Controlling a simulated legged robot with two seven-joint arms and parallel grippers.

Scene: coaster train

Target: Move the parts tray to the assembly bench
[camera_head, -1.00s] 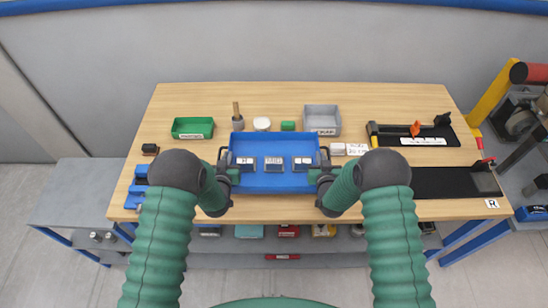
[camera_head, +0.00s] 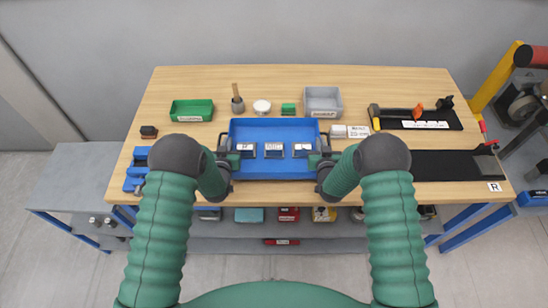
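The parts tray (camera_head: 272,174) is a blue, shallow, level tray on or just above the wooden bench; I cannot tell whether it touches the top. Three small labelled grey parts sit in a row in it. Dark handles stand at its left and right ends. My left gripper (camera_head: 230,160) is at the left handle and my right gripper (camera_head: 318,160) is at the right handle. The forearms and wrists partly hide both grippers, so I cannot see whether the fingers are closed on the handles.
Behind the tray on the wooden bench (camera_head: 400,84) stand a green bin (camera_head: 192,117), a brush pot (camera_head: 238,104), a white round lid (camera_head: 262,107), a green block (camera_head: 288,109) and a grey bin (camera_head: 323,114). White boxes (camera_head: 358,132) and black mats lie to the right, a blue fixture (camera_head: 136,170) to the left.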

